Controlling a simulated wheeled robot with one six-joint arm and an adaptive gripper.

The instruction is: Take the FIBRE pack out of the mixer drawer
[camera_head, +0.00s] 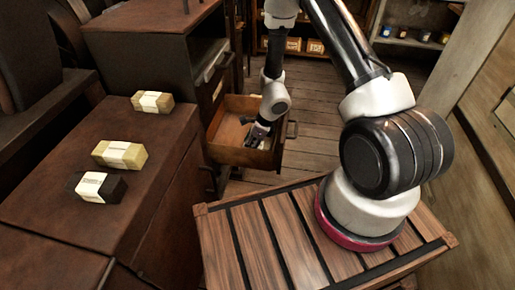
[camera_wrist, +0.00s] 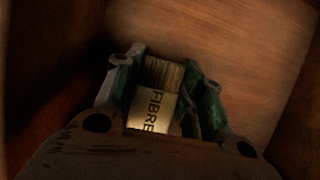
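The mixer drawer (camera_head: 226,155) is a wooden drawer pulled open from the dark cabinet in the head view. My gripper (camera_head: 258,137) reaches down into it. In the wrist view the FIBRE pack (camera_wrist: 156,103), a bundle of pale strands with a cream label reading FIBRE, lies between the two green-padded fingers of my gripper (camera_wrist: 165,82). The pads stand very close to the pack's sides. I cannot tell whether they press on it. In the head view my gripper hides most of the pack.
Three wrapped packs sit on the brown counter at left: two tan ones (camera_head: 152,101) (camera_head: 120,155) and a dark one (camera_head: 101,187). The drawer floor (camera_wrist: 235,55) around the pack looks bare. Shelves with small jars (camera_head: 424,36) and boxes (camera_head: 315,46) stand at the back.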

